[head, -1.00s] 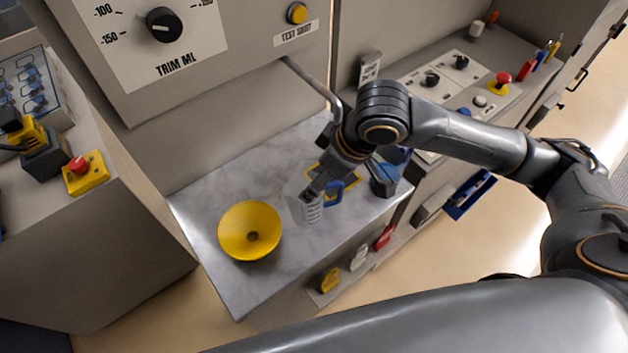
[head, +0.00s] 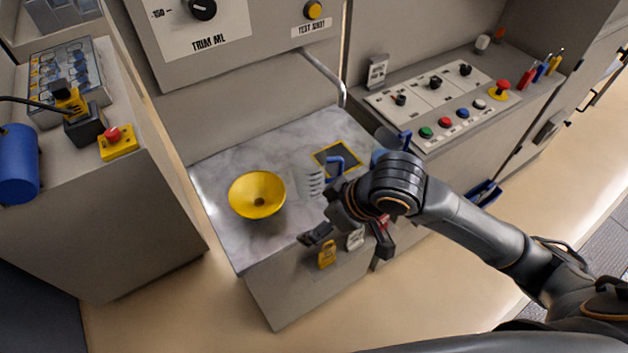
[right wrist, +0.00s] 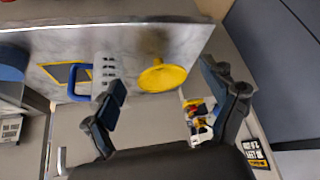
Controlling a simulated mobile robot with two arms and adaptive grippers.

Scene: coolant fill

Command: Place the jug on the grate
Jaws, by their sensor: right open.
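The jug (head: 316,183), pale with dark marks on its side and a blue handle, stands on the marbled counter, partly hidden by my right arm. The grate (head: 324,157) is a dark panel with a yellow border, set just behind and right of the jug's body. In the right wrist view the jug (right wrist: 104,68) is beside the grate (right wrist: 54,72), its handle overlapping the grate's edge from this angle. My right gripper (head: 350,240) is open and empty, in front of the counter edge and apart from the jug. It also shows in the right wrist view (right wrist: 163,78). My left gripper is out of view.
A yellow funnel-like bowl (head: 257,192) stands left of the jug. A thin metal spout (head: 325,72) reaches over the back of the counter. A button panel (head: 440,100) lies to the right.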

